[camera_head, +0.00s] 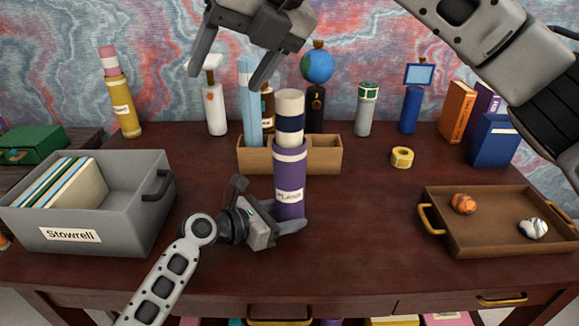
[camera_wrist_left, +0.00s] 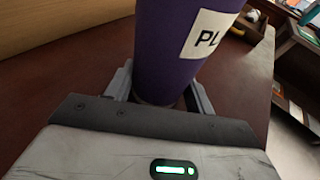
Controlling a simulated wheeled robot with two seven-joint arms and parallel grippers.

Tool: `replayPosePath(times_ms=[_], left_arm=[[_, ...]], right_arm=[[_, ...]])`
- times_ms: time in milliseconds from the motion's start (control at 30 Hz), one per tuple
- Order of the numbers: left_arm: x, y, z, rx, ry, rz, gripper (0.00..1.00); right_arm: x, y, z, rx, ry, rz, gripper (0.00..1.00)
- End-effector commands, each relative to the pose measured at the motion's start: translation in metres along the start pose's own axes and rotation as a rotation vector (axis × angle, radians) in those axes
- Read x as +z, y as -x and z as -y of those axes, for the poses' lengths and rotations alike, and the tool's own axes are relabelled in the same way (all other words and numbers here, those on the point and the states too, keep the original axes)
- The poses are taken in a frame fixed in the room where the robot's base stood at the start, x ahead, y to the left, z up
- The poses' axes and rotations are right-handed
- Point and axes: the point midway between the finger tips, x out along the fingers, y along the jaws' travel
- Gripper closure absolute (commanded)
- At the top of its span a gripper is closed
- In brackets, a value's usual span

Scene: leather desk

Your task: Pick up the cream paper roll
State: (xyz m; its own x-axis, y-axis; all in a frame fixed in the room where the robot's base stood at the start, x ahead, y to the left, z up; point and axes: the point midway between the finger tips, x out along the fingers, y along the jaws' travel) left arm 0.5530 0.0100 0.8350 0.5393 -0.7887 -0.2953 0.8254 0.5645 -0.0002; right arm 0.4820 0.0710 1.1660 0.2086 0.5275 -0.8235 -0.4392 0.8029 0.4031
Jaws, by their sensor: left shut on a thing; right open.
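The cream paper roll (camera_head: 290,102), with a navy band, stands upright and sticks out of the top of a purple tube (camera_head: 289,175); its lower part is hidden inside. The tube has a white label and stands near the middle of the desk. My left gripper (camera_head: 292,222) is shut on the tube near its base. The left wrist view shows the purple tube (camera_wrist_left: 178,50) between the two fingers. My right gripper (camera_head: 228,78) is open and empty, above and left of the roll, with its fingers pointing down.
A wooden box (camera_head: 325,155) stands behind the tube, with a light blue roll (camera_head: 250,105) at its left end. A grey bin (camera_head: 140,215) is at left, a brown tray (camera_head: 490,236) at right. Yellow tape (camera_head: 402,157) lies between. Bottles line the back.

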Motion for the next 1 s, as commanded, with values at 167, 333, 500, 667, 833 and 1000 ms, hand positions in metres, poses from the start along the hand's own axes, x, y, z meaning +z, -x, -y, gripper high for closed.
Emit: replayPosePath(times_ms=[167,333,500,667,833,1000], left_arm=[[0.000,0.000,0.000,0.000,0.000,0.000,0.59],[0.000,0.000,0.000,0.000,0.000,0.000,0.59],[0.000,0.000,0.000,0.000,0.000,0.000,0.59],[0.000,0.000,0.000,0.000,0.000,0.000,0.59],[0.000,0.000,0.000,0.000,0.000,0.000,0.59],[0.000,0.000,0.000,0.000,0.000,0.000,0.59]], right_arm=[[0.009,0.031,0.057,-0.351,-0.025,-0.002,0.33],[0.010,0.041,0.080,-0.472,-0.048,-0.008,0.33],[0.009,0.016,0.094,-0.479,-0.049,-0.012,0.33],[0.009,-0.006,0.104,-0.476,-0.048,-0.010,0.33],[0.009,-0.016,0.109,-0.475,-0.047,-0.009,0.33],[0.008,-0.030,0.116,-0.476,-0.047,-0.011,0.33]])
